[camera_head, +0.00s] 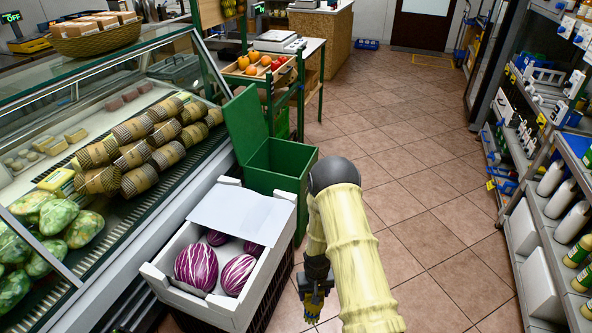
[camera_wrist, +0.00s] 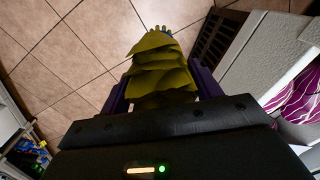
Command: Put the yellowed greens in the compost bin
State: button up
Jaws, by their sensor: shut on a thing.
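My gripper (camera_wrist: 160,95) is shut on the yellowed greens (camera_wrist: 160,68), a bunch of layered yellow-green leaves that shows between the fingers in the wrist view. In the head view my gripper (camera_head: 315,290) points down to the right of the white box, above the floor; the greens are hard to make out there. The green compost bin (camera_head: 283,163) stands behind the white box, beside the display case. Its lid (camera_head: 245,122) is raised and leans back to the left. The gripper is nearer to me than the bin, apart from it. The bin's inside bottom is hidden.
A white box (camera_head: 170,277) with several purple-striped vegetables (camera_head: 197,266) and a pale flap stands on a dark crate between the display case and my gripper. A shelf with bottles (camera_head: 551,178) lines the right side. The tiled floor (camera_head: 430,190) between is clear.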

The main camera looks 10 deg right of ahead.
jog(key=r+p, duration=0.1)
jog(key=p, duration=0.1)
jog(key=s+r+p, duration=0.1)
jog(key=r+p, duration=0.1)
jog(key=p, duration=0.1)
jog(key=s+r+p, duration=0.1)
jog(key=r+p, duration=0.1)
jog(key=p, duration=0.1)
jog(key=shift+s, duration=0.15)
jog(key=shift+s+d+r+p, duration=0.1)
jog(key=shift+s+r+p, duration=0.25)
jog(key=shift+p, duration=0.85)
jog(key=shift+f, duration=0.2)
